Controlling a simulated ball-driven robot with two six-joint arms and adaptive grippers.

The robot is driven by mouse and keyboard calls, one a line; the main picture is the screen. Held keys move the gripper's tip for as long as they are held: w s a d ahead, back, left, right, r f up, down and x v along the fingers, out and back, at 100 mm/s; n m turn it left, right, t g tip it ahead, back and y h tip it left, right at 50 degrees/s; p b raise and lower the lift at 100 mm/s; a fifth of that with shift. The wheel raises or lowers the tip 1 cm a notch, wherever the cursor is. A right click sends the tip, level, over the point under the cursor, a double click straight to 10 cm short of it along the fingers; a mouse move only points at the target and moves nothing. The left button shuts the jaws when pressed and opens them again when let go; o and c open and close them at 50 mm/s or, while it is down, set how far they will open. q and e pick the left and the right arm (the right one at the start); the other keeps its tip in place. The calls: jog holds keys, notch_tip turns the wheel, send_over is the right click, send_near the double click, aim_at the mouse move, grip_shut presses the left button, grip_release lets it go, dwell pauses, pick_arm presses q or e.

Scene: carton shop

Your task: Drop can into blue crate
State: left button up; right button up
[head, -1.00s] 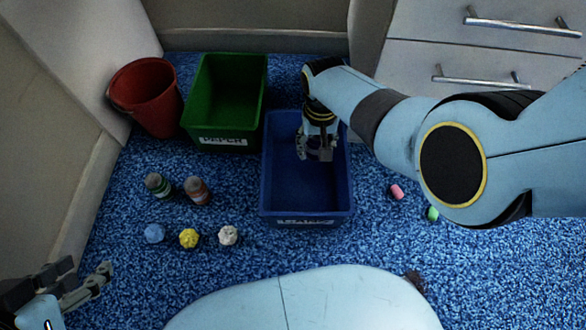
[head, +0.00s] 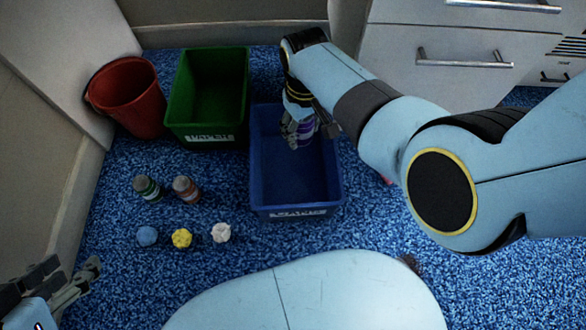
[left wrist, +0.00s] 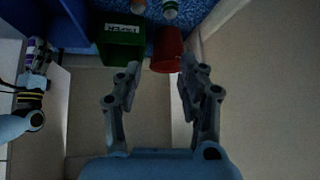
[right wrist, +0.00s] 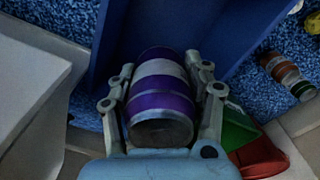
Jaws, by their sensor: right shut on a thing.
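The blue crate (head: 296,185) stands on the blue carpet in the middle of the head view. The can (head: 305,131) shows only partly in the head view, between the fingers. My left gripper (head: 78,283) is open and empty at the lower left of the head view; the left wrist view shows its fingers apart (left wrist: 160,85).
A green crate (head: 207,137) and a red bucket (head: 130,98) stand left of the blue crate. Two bottles (head: 148,189) (head: 186,189) and blue, yellow and white crumpled balls (head: 181,239) lie in front. White drawers (head: 460,60) stand at the back right.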

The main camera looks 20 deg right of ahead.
notch_tip(320, 180, down, 2)
jog(key=shift+s+f+b, duration=0.1)
jog(key=shift+f+b, duration=0.05)
jog(key=shift+b, duration=0.6)
pick_arm(q)
jog(key=shift+s+d+f+t+b, duration=0.15)
jog(key=shift+s+f+t, duration=0.3)
jog(key=shift+t, duration=0.35)
jog(key=shift+s+d+f+t+b, duration=0.15)
jog(key=shift+s+f+t, duration=0.1)
jog(key=shift+f+t, duration=0.45)
pick_arm(e)
jog(key=shift+f, duration=0.3)
pick_arm(q)
jog(key=shift+a+r, duration=0.1)
jog(key=shift+r, duration=0.1)
pick_arm(e)
jog(key=o, duration=0.9)
jog(key=shift+r, duration=0.1)
